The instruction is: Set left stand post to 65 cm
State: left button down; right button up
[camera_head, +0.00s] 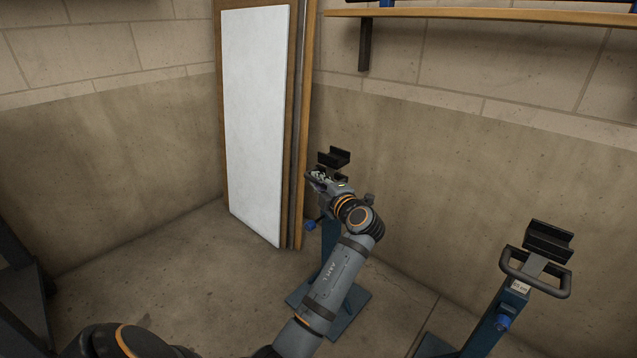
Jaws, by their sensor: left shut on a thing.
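The left stand is a blue post (328,238) on a flat blue base plate (347,318), with a black cradle (334,157) on top and a blue knob (311,225) on its side. It stands on the floor near the corner. My left arm reaches to it from the front. My left gripper (318,180) is at the top of this post, just below the cradle, and is shut on part of the stand, seemingly its handle. The gripper and wrist hide most of the handle and any height label. My right gripper is not in view.
A second blue stand (490,325) with a black cradle (548,242), a loop handle (536,284), a label and a blue knob is at the right. White and wooden panels (256,120) lean in the corner behind the left stand. A wooden shelf (480,17) is above.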

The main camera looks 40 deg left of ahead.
pick_arm(q)
jog(key=shift+f, duration=0.4)
jog(key=c, duration=1.3)
grip_release()
jog(key=shift+c, duration=0.2)
jog(key=shift+r, duration=0.1)
notch_tip(320, 180, up, 10)
jog(key=shift+r, duration=0.1)
